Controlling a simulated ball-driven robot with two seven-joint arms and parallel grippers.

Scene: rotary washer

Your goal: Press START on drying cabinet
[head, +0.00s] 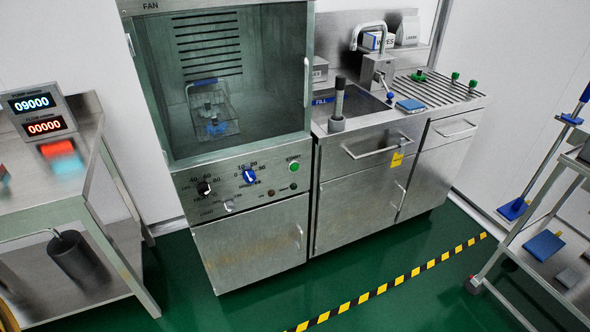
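The drying cabinet (245,245) stands left of the middle in the head view, with a glass-fronted upper chamber and a steel control panel (240,190) below it. A round green button (293,166) sits at the panel's upper right; its label is too small to read surely. A small dark round lamp or button (293,186) is just below it. A blue knob (249,175) and a black knob (204,188) with number scales are further left. Inside the chamber a wire basket (213,108) holds something blue. Neither of my grippers is in view, and nothing covers the panel.
A steel sink unit (365,185) adjoins the cabinet on the right. A steel table (50,205) with a two-line digital display (38,112) stands at left. A trolley (545,245) is at right. Green floor with a yellow-black stripe (390,285) lies open in front.

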